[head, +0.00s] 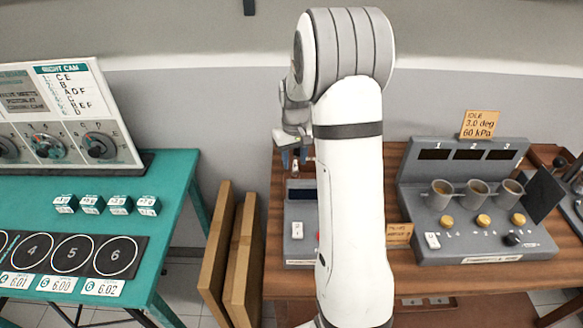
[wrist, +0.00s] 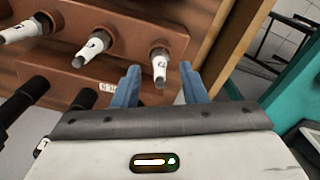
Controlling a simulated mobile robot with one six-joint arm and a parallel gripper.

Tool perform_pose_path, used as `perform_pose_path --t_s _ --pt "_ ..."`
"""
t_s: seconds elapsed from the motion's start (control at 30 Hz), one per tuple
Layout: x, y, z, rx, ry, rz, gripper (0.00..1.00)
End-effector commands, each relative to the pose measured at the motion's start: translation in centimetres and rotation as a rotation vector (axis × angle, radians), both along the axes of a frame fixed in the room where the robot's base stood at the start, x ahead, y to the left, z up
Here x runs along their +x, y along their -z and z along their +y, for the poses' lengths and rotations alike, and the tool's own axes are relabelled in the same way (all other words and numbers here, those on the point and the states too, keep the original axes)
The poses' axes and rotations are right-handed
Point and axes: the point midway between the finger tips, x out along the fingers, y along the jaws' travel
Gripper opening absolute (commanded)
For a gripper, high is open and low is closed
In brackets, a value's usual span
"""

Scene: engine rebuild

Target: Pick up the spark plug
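A spark plug (wrist: 160,68), white-bodied with a dark mark and a grey tip, stands in a brown rack in the wrist view. My gripper (wrist: 159,84) is open, its two blue fingers apart on either side of this plug's end in the picture. I cannot tell whether either finger touches it. Two similar plugs, one in the middle (wrist: 94,46) and one at the far left (wrist: 18,32), sit in the same rack. In the head view my gripper (head: 294,160) points down over the wooden bench, partly hidden by my arm.
The brown rack (wrist: 122,28) holds the plugs. Two black handles (wrist: 26,94) lie at the left of the wrist view. In the head view, a grey gauge box (head: 299,228) stands below my gripper, a console with cups (head: 480,245) stands right, and a teal table (head: 175,175) left.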

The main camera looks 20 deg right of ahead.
Motion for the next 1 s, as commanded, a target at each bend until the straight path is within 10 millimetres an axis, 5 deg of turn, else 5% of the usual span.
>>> perform_pose_path --t_s 0.1,0.57,1.0 --pt "0.00 -0.01 0.01 0.000 0.000 0.000 0.38" --pt "0.00 -0.03 0.01 0.000 0.000 0.000 0.00" --pt "0.09 -0.82 -0.02 -0.001 0.000 -0.003 0.00"
